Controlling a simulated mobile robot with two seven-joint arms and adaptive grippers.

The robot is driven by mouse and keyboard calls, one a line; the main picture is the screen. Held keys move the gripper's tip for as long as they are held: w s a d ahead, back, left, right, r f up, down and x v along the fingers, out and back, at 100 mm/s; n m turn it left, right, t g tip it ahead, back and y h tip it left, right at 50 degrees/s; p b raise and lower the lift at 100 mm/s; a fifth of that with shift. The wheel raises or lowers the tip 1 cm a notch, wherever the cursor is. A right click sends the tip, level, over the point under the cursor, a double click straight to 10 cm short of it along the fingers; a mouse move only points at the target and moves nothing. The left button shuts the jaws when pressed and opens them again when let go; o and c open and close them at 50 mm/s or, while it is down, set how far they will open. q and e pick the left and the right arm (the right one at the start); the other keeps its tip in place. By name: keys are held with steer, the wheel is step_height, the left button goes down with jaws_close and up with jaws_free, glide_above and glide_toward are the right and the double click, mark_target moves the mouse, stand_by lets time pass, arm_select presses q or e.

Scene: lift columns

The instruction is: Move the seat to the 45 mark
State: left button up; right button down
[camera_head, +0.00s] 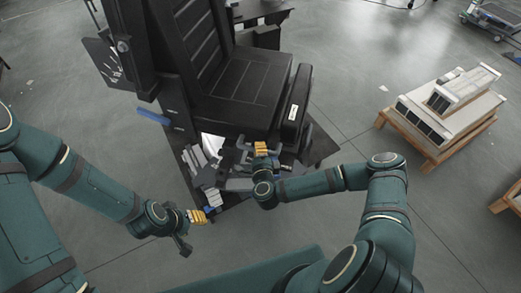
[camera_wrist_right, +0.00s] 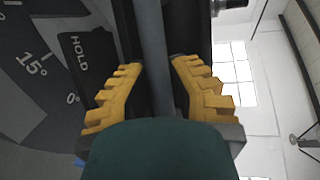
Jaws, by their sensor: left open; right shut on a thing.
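The black padded seat (camera_head: 245,85) stands in the middle of the head view, with its tall backrest (camera_head: 196,40) at upper left. A dark plate with white markings (camera_head: 108,72) is beside the backrest; its numbers are too small to read. My right gripper (camera_head: 262,149) is in front of the seat's base. In the right wrist view its yellow fingers (camera_wrist_right: 158,95) are shut on a grey bar (camera_wrist_right: 150,40). Left of the bar is a dark scale (camera_wrist_right: 35,75) reading 15° and 0°, with a HOLD label (camera_wrist_right: 80,48). My left gripper (camera_head: 195,217) is open and empty, left of the base.
Grey mechanism parts (camera_head: 205,172) crowd the seat's dark base plate. A blue handle (camera_head: 153,117) sticks out on the left. A wooden pallet with pale boxes (camera_head: 438,145) stands at right. The grey floor between them is clear.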

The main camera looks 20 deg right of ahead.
steer(key=c, duration=0.9)
jaws_free()
steer(key=shift+a, duration=0.4)
steer(key=shift+o, duration=0.2)
steer(key=shift+d, duration=0.15)
steer(key=v, duration=1.2)
steer(key=s+a+f+n+g+y, duration=0.2)
steer(key=a+f+n+g+y, duration=0.25)
steer(key=a+n+y, duration=0.65)
steer(key=s+d+r+n+g+h, duration=0.3)
steer(key=s+d+n+g+h, duration=0.1)
steer(key=s+d+n+g, duration=0.2)
steer(key=d+n+g, duration=0.1)
steer(key=n+g, duration=0.1)
steer(key=g, duration=0.1)
steer(key=shift+s+r, duration=0.2)
steer(key=shift+r, duration=0.2)
